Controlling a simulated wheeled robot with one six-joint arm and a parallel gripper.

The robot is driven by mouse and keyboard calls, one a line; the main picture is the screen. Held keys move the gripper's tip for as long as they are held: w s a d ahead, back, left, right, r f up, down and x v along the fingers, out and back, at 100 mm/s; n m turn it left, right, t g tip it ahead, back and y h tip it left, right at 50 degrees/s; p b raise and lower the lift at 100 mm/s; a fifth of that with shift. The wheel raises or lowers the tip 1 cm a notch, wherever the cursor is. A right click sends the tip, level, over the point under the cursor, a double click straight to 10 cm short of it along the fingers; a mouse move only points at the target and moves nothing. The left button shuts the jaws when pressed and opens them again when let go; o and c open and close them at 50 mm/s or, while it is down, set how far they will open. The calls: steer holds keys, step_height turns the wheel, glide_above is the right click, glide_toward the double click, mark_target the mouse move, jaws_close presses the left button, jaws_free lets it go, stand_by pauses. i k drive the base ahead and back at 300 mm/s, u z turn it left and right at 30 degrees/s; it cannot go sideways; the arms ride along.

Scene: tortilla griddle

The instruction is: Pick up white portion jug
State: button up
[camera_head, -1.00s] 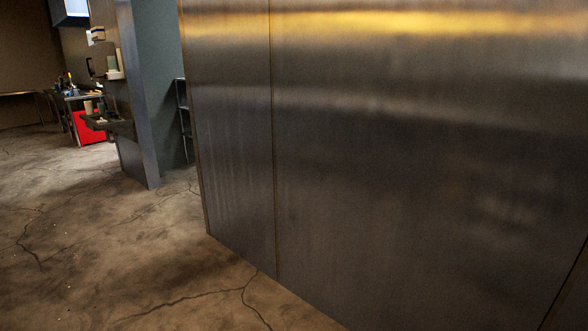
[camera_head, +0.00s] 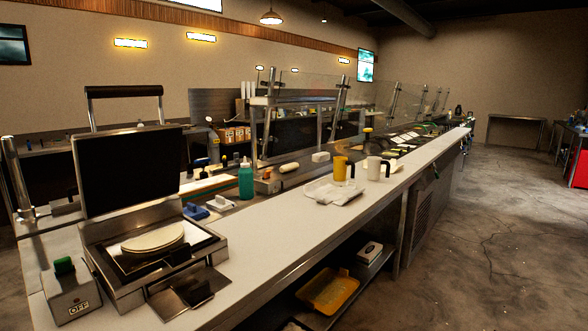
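A white jug (camera_head: 373,168) with a dark handle on its right side stands upright on the long white counter (camera_head: 290,232), right of the middle of the view. A yellow jug (camera_head: 340,169) of similar shape stands just to its left, with its dark handle between the two. A pale crumpled cloth or tray (camera_head: 331,192) lies in front of them. My gripper is not in view.
An open griddle (camera_head: 152,243) with tortillas stands at the near left. A green bottle (camera_head: 245,180) stands behind the counter's middle. A yellow tray (camera_head: 327,290) sits on the lower shelf. Open floor (camera_head: 490,235) lies along the counter's right side.

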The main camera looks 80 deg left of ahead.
mark_target(374, 163)
steer(key=u, duration=1.55)
steer(key=i, duration=3.65)
steer(key=z, duration=0.2)
